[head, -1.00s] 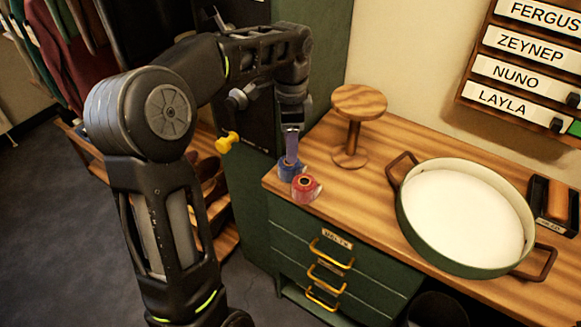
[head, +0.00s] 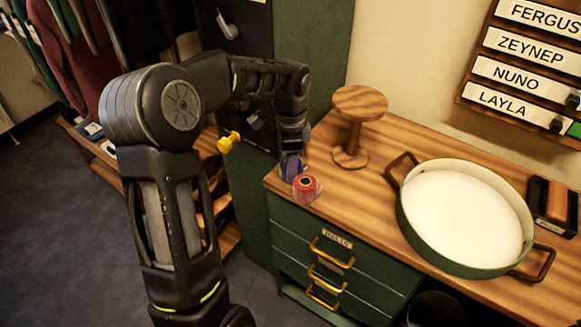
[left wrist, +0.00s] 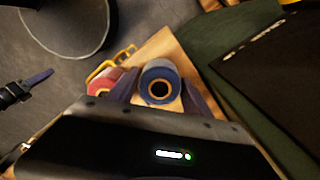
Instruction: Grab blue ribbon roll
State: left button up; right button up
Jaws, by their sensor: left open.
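The blue ribbon roll (left wrist: 158,72) stands at the desk's left corner, its round hole facing my left wrist camera. My left gripper (left wrist: 162,95) is open, with one purple finger on each side of the roll. In the head view my left gripper (head: 291,166) points down at the roll, which it mostly hides. A red ribbon roll (head: 306,187) sits close beside it, also in the left wrist view (left wrist: 103,82), just outside one finger. What looks like my right gripper (left wrist: 38,80) shows at the left edge of the wrist view; its opening is unclear.
A wooden stand (head: 358,103) stands behind the rolls. A green-rimmed round pan (head: 452,262) with a white inside covers much of the desk to the right. Yellow-handled drawers (head: 330,248) are below the desk corner. Some bare wood lies between rolls and pan.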

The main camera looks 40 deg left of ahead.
pick_arm(q)
jog(key=shift+c, duration=0.3)
jog(key=c, duration=1)
jog(key=shift+o, duration=0.2)
jog(key=shift+r, duration=0.1)
jog(key=shift+s+a+r, duration=0.1)
jog(key=shift+r, duration=0.4)
notch_tip(320, 180, up, 6)
jog(key=shift+f+b, duration=0.1)
jog(key=shift+b, duration=0.45)
jog(key=s+a+b, duration=0.3)
jog(key=s+a, duration=0.8)
jog(key=s, duration=0.5)
jog(key=shift+a, duration=0.35)
